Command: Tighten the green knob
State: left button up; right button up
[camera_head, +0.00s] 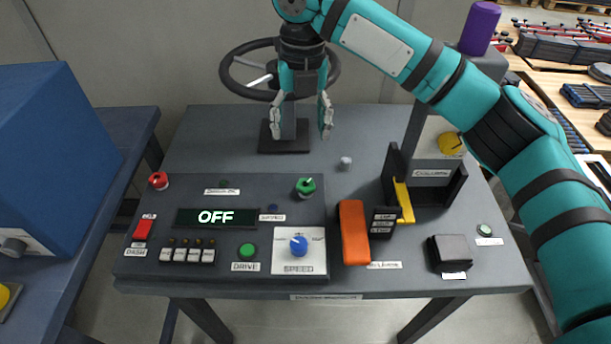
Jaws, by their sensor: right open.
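The green knob (306,186) stands at the upper right of the dark control panel (345,184), with a pale mark on its top. My right gripper (299,120) is above the back of the table, up and slightly left of the knob and apart from it. Its two fingers point down and are spread, with nothing between them. It hangs in front of the steering wheel post. My left gripper is not in view.
A steering wheel (236,82) stands behind my right gripper. The panel also has a blue dial (298,246), a green button (247,250) and a display reading OFF (216,217). A blue box (60,165) is left.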

jog(key=w+n+b, duration=0.1)
jog(key=w, duration=0.1)
send_over(306, 182)
notch_tip(306, 182, down, 5)
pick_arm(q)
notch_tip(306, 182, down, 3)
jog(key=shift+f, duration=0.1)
pick_arm(e)
notch_tip(306, 182, down, 12)
jog(key=shift+r, duration=0.1)
